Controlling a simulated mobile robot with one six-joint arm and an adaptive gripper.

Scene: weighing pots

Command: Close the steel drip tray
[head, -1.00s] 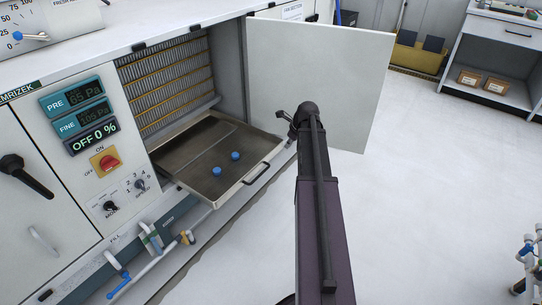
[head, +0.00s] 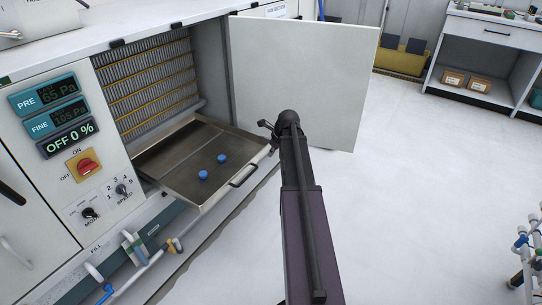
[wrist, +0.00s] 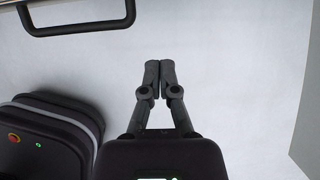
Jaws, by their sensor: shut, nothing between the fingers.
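The steel drip tray (head: 172,163) is pulled out of the cabinet's open bay in the head view. Two blue round pieces lie in it. Its dark bar handle (head: 243,176) is on the front edge, and the handle also shows at the top left of the wrist view (wrist: 80,29). My gripper (wrist: 159,66) is shut and empty in the wrist view, over the floor and apart from the handle. In the head view my arm reaches to just right of the tray, and the gripper's tips (head: 264,124) show near the tray's far right corner.
The white cabinet door (head: 305,85) stands open behind my arm, close to my gripper. Left of the bay is a control panel with a red switch (head: 86,166). Pipes with valves (head: 150,255) run below the tray.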

